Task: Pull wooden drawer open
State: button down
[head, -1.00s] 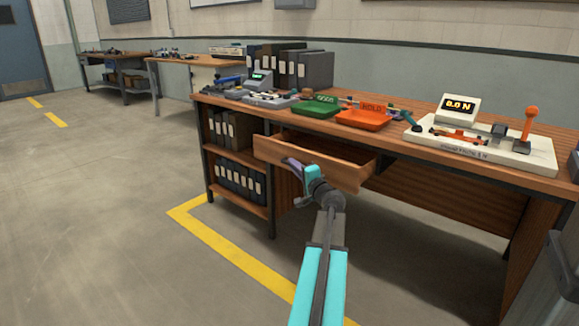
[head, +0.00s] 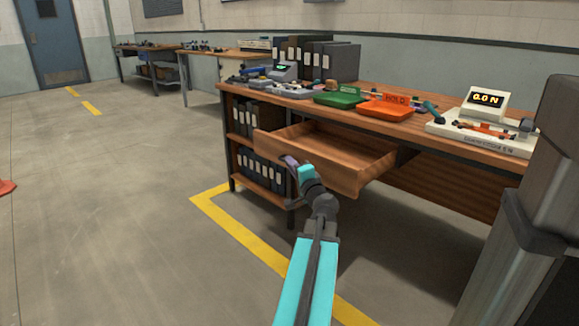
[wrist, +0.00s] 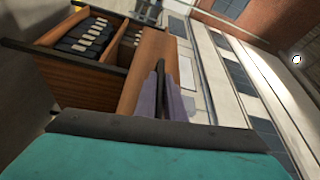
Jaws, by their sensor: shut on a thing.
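The wooden drawer (head: 292,158) under the desk's top stands pulled out, and its empty-looking inside shows in the head view.
The wooden desk (head: 400,116) carries a green tray (head: 338,97), an orange tray (head: 385,107) and a force gauge (head: 486,105). Binders (head: 262,170) fill the shelves at left. A grey metal post (head: 530,200) stands close on the right. The floor at left is mostly clear.

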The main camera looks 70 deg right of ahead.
jog(key=shift+w, duration=0.2)
jog(key=c, duration=1.9)
grip_release()
jog(key=shift+w, duration=0.1)
jog(key=shift+o, duration=0.3)
jog(key=shift+s, duration=0.2)
